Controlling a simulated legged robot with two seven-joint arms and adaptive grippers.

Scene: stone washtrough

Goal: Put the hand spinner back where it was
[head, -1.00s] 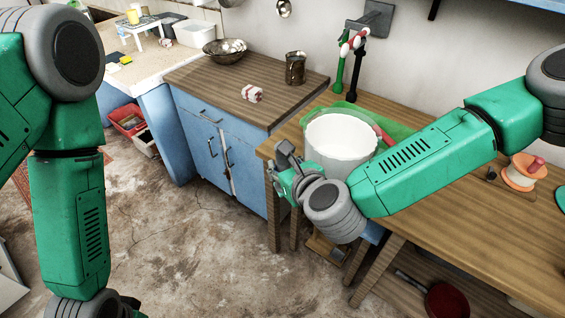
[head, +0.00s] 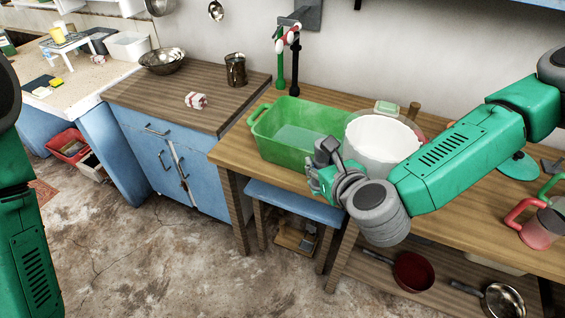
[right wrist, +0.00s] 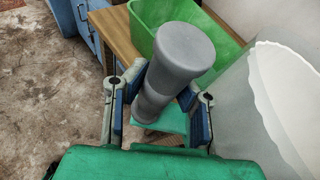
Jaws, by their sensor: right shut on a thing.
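The hand spinner, a white drum (head: 383,143), is at the wooden bench, just right of the green basin (head: 268,142). I cannot tell whether its base touches the bench. My right gripper (head: 322,168) is at the drum's left side, shut on a grey grip that appears to belong to it. In the right wrist view the grey grip (right wrist: 178,62) stands between the two jaws. The drum (right wrist: 275,105) fills the right side there, and the green basin (right wrist: 205,35) lies beyond. My left arm shows at the left edge, but its gripper is out of view.
Two taps (head: 288,62) rise behind the basin. A red mug (head: 540,228) and a teal disc (head: 519,167) stand on the bench's right part. A green-lidded box (head: 388,108) is behind the drum. Pans (head: 413,271) lie on the shelf below. A blue cabinet (head: 160,165) is left.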

